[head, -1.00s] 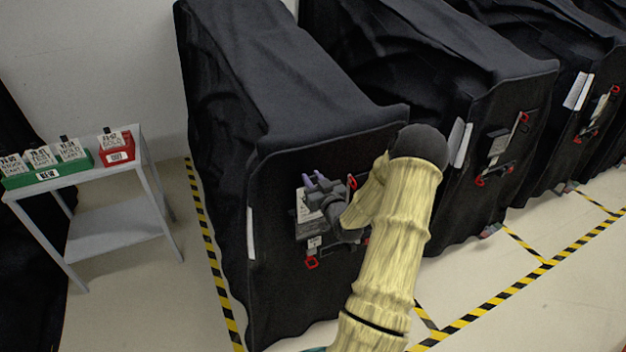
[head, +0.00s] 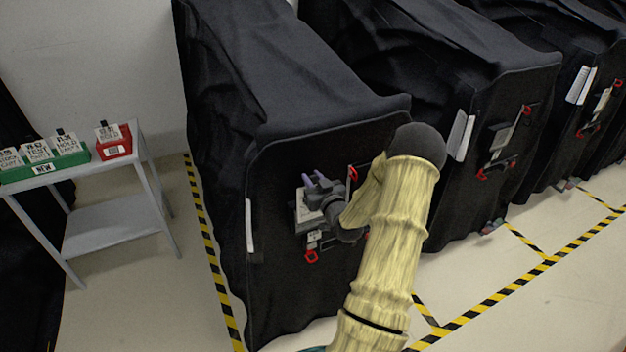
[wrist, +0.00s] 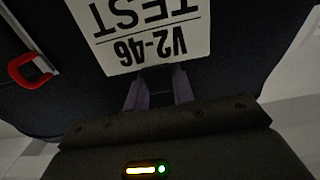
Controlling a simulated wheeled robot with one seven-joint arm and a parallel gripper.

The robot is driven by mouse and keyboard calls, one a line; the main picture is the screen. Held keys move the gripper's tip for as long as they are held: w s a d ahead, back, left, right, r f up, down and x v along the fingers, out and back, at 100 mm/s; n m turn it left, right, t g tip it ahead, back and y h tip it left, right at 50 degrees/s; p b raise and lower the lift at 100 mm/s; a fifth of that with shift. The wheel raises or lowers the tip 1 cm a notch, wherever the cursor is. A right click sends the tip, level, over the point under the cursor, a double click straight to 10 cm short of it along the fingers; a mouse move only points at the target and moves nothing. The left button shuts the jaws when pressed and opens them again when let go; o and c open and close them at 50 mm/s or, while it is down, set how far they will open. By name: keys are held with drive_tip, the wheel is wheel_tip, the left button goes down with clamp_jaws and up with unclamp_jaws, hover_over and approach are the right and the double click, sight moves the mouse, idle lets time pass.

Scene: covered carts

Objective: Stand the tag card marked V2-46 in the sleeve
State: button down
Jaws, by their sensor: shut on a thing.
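The tag card V2-46 (wrist: 152,32) fills the top of the wrist view, printed "V2-46" and "TEST", upside down there. My gripper (wrist: 158,92) is shut on the dark tab at the card's edge. In the head view my gripper (head: 318,182) is close in front of the nearest covered cart's black front panel. The pale card (head: 304,214) shows partly behind and left of it. The sleeve cannot be made out clearly; card, gripper and arm cover that part of the panel. I cannot tell whether the card touches it.
Red clips (head: 311,256) and a small white label (head: 313,238) are on the nearest cart's panel. More covered carts (head: 490,85) stand to the right. A grey side table (head: 108,172) at left holds a green box (head: 75,161) and a red box (head: 122,148) with cards.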

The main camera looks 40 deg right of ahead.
drive_tip(key=shift+f+b, duration=1.1)
drive_tip(key=c, duration=1.1)
unclamp_jaws()
drive_tip(key=b+v, duration=0.3)
drive_tip(key=v, duration=1.4)
drive_tip(key=shift+s+b, duration=0.2)
drive_tip(key=shift+b, duration=0.2)
